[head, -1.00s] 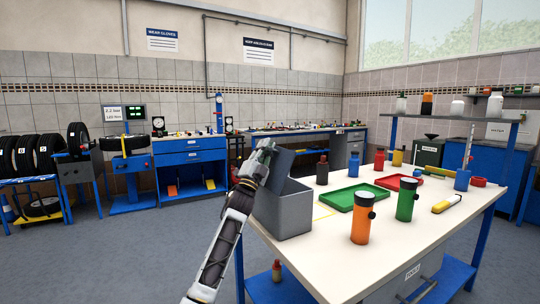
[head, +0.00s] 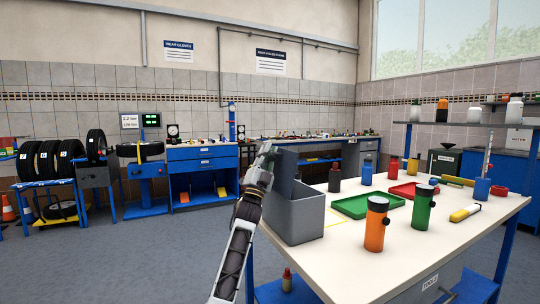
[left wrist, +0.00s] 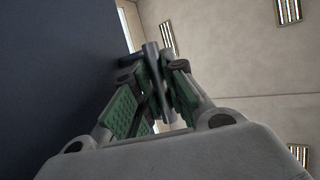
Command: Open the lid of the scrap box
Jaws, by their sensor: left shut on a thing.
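The scrap box (head: 293,220) is a grey open-topped box on the near left corner of the white table. Its dark grey lid (head: 285,174) stands raised, roughly upright, at the box's left side. My left gripper (head: 264,160) is at the upper left edge of the lid. In the left wrist view, its green-padded fingers (left wrist: 160,88) are closed around a thin grey bar, which looks like the lid's handle (left wrist: 152,58). The dark lid face (left wrist: 55,65) fills the left of that view. The box's inside is mostly hidden. My right gripper is out of view.
On the white table (head: 345,268), orange (head: 376,226) and green (head: 422,208) flasks stand right of the box. A blue bench (head: 197,180) is along the back wall.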

